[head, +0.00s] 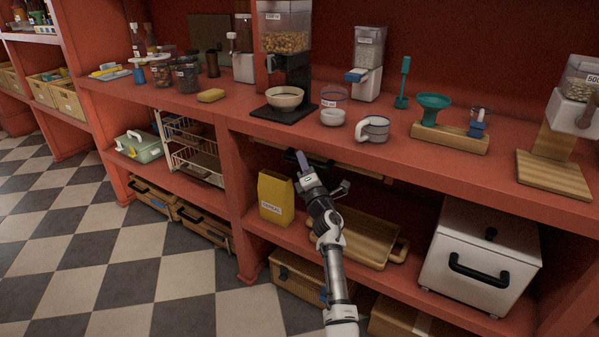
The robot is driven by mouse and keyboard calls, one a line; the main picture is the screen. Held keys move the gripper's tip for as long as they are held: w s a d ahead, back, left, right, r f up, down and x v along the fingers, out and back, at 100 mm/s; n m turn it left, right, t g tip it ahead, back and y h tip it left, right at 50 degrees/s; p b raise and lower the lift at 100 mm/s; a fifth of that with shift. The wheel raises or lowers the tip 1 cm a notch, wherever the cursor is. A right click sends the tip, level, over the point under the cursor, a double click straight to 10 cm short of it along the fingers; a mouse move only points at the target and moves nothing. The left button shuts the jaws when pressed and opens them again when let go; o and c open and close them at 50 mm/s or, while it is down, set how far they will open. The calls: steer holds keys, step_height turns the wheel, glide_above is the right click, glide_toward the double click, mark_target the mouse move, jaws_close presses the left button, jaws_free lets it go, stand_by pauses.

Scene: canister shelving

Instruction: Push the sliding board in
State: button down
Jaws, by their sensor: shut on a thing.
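The sliding board (345,163) appears as a thin, dark, wood-edged panel just under the red countertop, partly hidden behind my gripper. My gripper (305,174) is raised in front of the lower shelf opening, close to the board's front edge. It is shut on a small purple-grey piece (301,158) that points up towards the board. I cannot tell whether this piece belongs to the board or touches it. How far the board sticks out is hard to judge.
Below the board stand a yellow bag (276,198), wooden trays (362,238) and a white lidded box (482,255). The checkered floor (130,250) at left is clear.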

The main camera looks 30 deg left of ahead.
steer(key=shift+w+d+r, duration=0.15)
steer(key=shift+w+r, duration=0.1)
steer(key=c, duration=1.6)
jaws_free()
steer(key=o, duration=0.3)
steer(key=shift+f, duration=0.1)
steer(key=shift+f, duration=0.25)
steer(key=p+v, duration=0.1)
steer(key=v, duration=1.2)
steer(key=shift+s+f, duration=0.2)
steer(key=shift+s, duration=0.1)
